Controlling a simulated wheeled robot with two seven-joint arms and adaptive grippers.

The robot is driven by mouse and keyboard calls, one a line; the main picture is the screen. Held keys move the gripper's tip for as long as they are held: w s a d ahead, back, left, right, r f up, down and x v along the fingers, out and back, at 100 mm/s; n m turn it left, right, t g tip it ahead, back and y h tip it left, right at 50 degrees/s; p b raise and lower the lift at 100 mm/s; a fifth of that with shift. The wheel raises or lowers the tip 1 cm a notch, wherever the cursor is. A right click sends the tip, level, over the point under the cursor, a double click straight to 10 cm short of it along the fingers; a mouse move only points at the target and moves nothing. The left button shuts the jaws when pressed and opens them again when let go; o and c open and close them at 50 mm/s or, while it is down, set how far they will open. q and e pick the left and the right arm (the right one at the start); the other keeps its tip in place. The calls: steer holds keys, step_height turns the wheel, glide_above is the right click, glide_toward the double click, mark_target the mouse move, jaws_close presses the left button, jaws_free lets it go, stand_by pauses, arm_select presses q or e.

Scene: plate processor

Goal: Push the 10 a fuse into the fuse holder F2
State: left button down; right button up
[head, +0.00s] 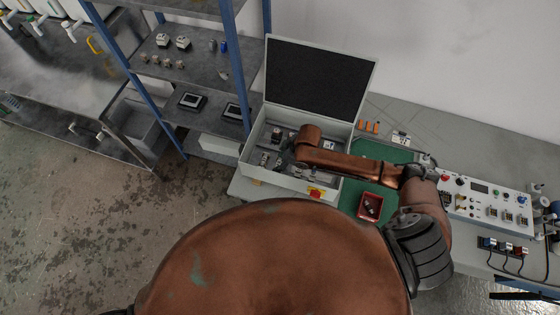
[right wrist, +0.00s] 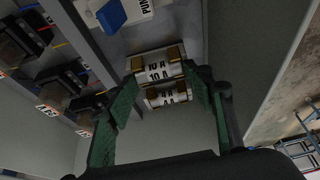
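In the right wrist view, a white fuse with brass-coloured ends and a "10 A" label (right wrist: 157,67) is at the fingertips of my right gripper (right wrist: 164,75). A second similar white piece with brass ends (right wrist: 167,96) shows just below it, also between the green-padded fingers. The fingers stand apart, one at each end of these pieces; I cannot tell whether they press on them. In the head view my right gripper (head: 290,160) is low inside the open grey case (head: 270,186), its tips partly hidden by the arm. I cannot make out a label F2. My left gripper is not in view.
Dark blocks with coloured wires and labels (right wrist: 65,77) line the left of the wrist view. A blue block (right wrist: 111,14) sits above. The raised lid (head: 320,80) stands behind my arm. A red tray (head: 370,207) and a control panel (head: 488,200) lie right of the case.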

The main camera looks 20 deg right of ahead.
steer(key=shift+o, duration=1.3)
steer(key=shift+f, duration=0.1)
steer(key=shift+d, duration=0.1)
steer(key=shift+d+r, duration=0.1)
steer(key=shift+r, duration=0.25)
steer(key=v, duration=1.1)
steer(key=shift+s+r, duration=0.1)
steer(key=shift+r, duration=0.05)
